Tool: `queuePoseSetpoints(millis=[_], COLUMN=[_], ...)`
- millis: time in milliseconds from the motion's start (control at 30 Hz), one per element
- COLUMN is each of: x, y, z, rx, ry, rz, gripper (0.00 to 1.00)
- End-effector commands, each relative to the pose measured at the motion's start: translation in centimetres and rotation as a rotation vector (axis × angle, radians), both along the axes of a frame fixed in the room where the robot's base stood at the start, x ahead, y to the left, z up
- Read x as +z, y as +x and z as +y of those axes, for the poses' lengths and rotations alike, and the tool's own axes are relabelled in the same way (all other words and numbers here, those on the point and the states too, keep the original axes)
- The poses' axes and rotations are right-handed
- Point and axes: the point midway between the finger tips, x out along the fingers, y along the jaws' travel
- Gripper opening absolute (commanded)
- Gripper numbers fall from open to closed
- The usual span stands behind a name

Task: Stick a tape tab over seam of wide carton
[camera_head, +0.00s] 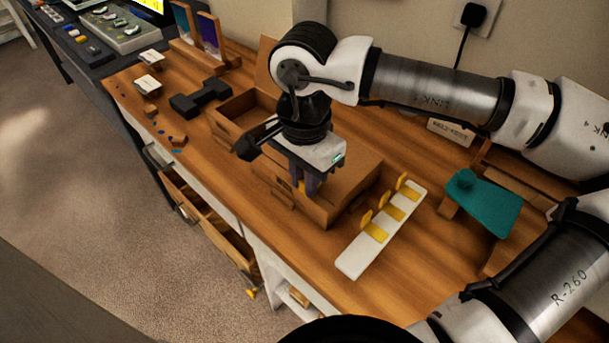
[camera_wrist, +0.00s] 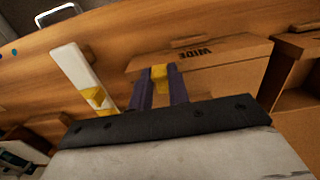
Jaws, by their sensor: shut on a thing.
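The wide carton (camera_head: 345,195) is a low brown box with closed flaps on the wooden desk. Its side or flap with the word WIDE shows in the wrist view (camera_wrist: 225,50). My gripper (camera_head: 307,188) points down over the carton, its dark fingers shut on a yellow tape tab (camera_wrist: 160,76). I cannot tell whether the tab touches the carton, and the gripper hides part of the top, so the seam is not clear. A white strip (camera_head: 352,262) with several yellow tabs (camera_head: 373,226) lies to the right of the carton; it also shows in the wrist view (camera_wrist: 74,66).
An open carton (camera_head: 238,112) stands just behind the wide one, to its left. A black dumbbell-shaped thing (camera_head: 200,97) lies farther left. A teal piece (camera_head: 482,203) rests on a wooden stand at right. A desk drawer (camera_head: 215,235) hangs open at the front.

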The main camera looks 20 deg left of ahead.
Motion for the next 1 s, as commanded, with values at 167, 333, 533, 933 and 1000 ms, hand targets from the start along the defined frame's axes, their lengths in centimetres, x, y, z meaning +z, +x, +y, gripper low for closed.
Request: queuePoseSetpoints(millis=[167, 333, 533, 933, 1000], x=[0.03, 0.02, -0.01, -0.42, -0.49], y=[0.00, 0.00, 0.01, 0.01, 0.00], z=[0.00, 0.00, -0.01, 0.00, 0.00], rx=[0.000, 0.000, 0.000, 0.000, 0.000], ry=[0.000, 0.000, 0.000, 0.000, 0.000], rz=[0.000, 0.000, 0.000, 0.000, 0.000], gripper=[0.05, 0.05, 0.05, 0.05, 0.05])
